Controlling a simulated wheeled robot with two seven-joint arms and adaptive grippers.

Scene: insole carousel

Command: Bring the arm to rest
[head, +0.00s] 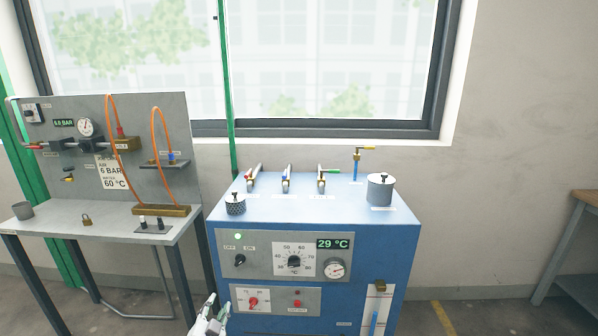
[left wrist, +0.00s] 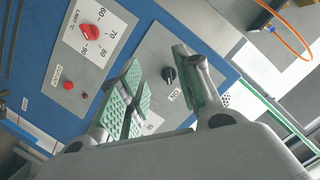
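My left gripper (head: 211,312) is at the bottom edge of the head view, in front of the lower left of the blue machine (head: 390,245). In the left wrist view, its two green-padded fingers (left wrist: 157,58) stand apart with nothing held between them. The black OFF/ON knob (head: 240,260) is on the machine's front panel; in the left wrist view the knob (left wrist: 168,74) appears between the fingers, with a gap from them. My right gripper is in neither view.
The front also carries a black temperature dial (head: 294,261), a red limit knob (head: 253,303) and a display (head: 333,244) reading 29 °C. A lidded pot (head: 380,189) and several valves stand on top. A workbench (head: 100,232) with a gauge panel stands left, a shelf (head: 585,197) right.

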